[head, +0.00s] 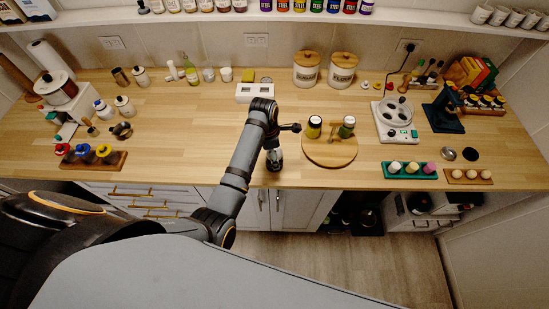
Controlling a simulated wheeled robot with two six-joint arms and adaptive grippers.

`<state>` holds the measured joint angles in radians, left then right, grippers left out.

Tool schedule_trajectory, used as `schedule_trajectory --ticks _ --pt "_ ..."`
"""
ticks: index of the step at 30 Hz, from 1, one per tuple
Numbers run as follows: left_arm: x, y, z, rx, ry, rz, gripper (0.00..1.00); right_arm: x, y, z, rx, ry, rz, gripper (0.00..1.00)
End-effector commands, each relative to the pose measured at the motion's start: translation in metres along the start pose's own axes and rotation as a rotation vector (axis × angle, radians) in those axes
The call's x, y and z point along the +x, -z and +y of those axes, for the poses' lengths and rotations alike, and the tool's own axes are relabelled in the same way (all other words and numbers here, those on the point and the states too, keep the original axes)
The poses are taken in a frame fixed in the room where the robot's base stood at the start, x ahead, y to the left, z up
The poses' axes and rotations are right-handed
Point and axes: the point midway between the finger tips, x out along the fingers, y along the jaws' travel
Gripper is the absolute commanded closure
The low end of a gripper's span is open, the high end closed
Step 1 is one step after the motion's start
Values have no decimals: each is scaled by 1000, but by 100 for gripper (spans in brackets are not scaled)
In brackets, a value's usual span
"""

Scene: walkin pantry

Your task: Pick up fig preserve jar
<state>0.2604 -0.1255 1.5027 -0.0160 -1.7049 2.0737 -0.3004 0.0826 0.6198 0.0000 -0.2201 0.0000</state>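No jar label reads clearly as fig preserve. My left gripper (273,159) points down near the counter's front edge, left of the round board and apart from both jars. Its fingers are too small and dark to tell their opening. My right gripper is not in view.
A white block-like holder (254,93) stands behind my wrist. Two wooden-lidded canisters (342,73) stand behind the board. A white appliance (396,122) and green tray (410,172) are to its right.

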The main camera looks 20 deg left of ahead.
Motion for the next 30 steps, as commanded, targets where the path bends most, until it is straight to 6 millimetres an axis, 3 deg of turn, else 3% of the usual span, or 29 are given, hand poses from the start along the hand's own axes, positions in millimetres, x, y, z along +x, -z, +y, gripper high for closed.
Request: schedule_trajectory --ticks 3,7,15,30 --pt "16 -2 -2 0 6 3 14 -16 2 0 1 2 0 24" --pt "37 -2 -1 0 4 2 14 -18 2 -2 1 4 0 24" --pt "44 -2 -1 0 2 1 14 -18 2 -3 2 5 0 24" --pt "44 -3 -1 0 1 0 81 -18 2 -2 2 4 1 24"
